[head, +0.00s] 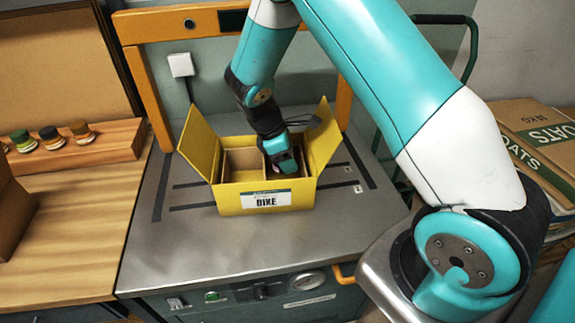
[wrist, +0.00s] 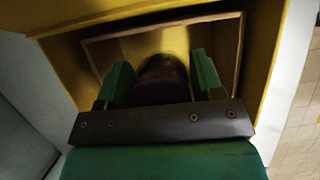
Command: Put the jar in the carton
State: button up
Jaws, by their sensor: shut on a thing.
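The carton (head: 264,199) is a yellow open box with its side flaps spread, labelled "BIKE", on a grey metal bench. Inside it are brown dividers. My gripper (head: 286,164) is down in the right part of the carton. In the wrist view my gripper (wrist: 163,85) has its two green fingers on either side of a dark, purplish jar (wrist: 163,75) and is shut on it. The jar is inside a compartment with brown walls (wrist: 238,45). Most of the jar is hidden in the head view, and I cannot tell whether its base touches the carton floor.
Several small jars (head: 50,137) stand on a wooden block (head: 105,143) at the left. The grey bench top (head: 180,255) is clear around the carton. Stacked "OATS" cartons (head: 535,135) lie at the right. A wooden frame (head: 150,95) stands behind the carton.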

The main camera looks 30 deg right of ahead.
jog(key=shift+f, duration=1.65)
jog(key=shift+f, duration=0.15)
jog(key=shift+s+f, duration=0.1)
jog(key=shift+f, duration=0.35)
jog(key=o, duration=1.1)
jog(key=shift+s+f, duration=0.1)
jog(key=shift+f, duration=0.05)
jog(key=shift+c, duration=0.2)
